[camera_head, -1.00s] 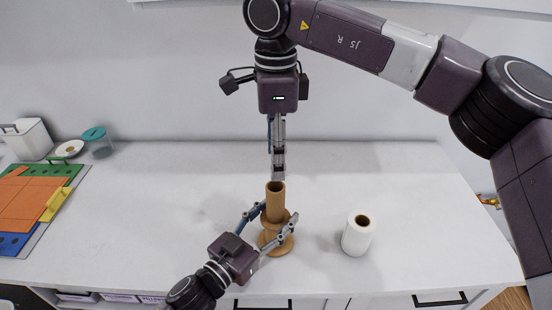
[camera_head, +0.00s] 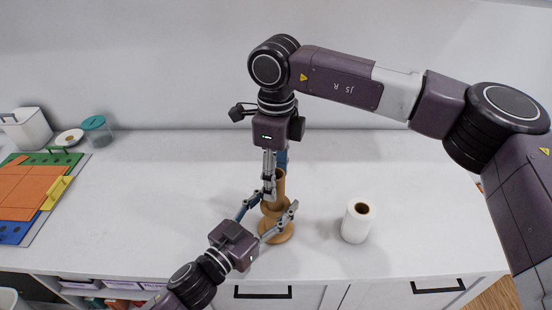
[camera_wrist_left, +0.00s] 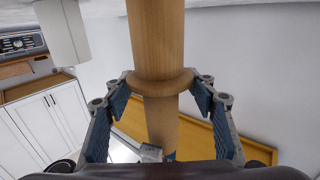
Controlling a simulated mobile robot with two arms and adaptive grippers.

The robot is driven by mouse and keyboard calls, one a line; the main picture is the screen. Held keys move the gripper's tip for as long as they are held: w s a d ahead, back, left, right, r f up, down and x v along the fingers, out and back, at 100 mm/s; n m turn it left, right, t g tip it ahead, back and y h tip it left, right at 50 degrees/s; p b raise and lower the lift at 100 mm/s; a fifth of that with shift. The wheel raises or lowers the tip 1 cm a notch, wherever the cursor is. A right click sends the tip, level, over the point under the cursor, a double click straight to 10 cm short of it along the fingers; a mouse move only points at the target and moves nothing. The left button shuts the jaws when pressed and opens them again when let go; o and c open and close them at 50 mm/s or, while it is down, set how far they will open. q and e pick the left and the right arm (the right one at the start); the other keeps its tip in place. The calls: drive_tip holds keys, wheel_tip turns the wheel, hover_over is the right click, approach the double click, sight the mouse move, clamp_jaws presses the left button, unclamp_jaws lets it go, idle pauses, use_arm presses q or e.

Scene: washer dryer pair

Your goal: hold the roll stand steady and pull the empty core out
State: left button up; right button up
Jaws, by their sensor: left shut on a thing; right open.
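The roll stand (camera_head: 279,233) is a round brown wooden piece standing upright on the white counter. The empty core (camera_head: 280,186), a brown tube, stands upright on it. My left gripper (camera_head: 268,208) is shut on the stand from the front left, just above its base. The left wrist view shows a brown cylinder with a raised ring (camera_wrist_left: 152,88) between the left fingers (camera_wrist_left: 160,102). My right gripper (camera_head: 274,184) points down from above, open, with its fingers about the core's upper part. Its near finger covers some of the core, so contact cannot be told.
A full white roll (camera_head: 357,224) stands upright to the right of the stand. Coloured cutting boards (camera_head: 35,195), a white container (camera_head: 27,130), a small plate (camera_head: 70,137) and a teal-lidded jar (camera_head: 97,130) sit at the left. Most of the counter (camera_head: 170,195) is clear.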

drive_tip(key=shift+f, duration=1.65)
drive_tip(key=c, duration=1.4)
drive_tip(key=shift+r, duration=0.15)
clamp_jaws()
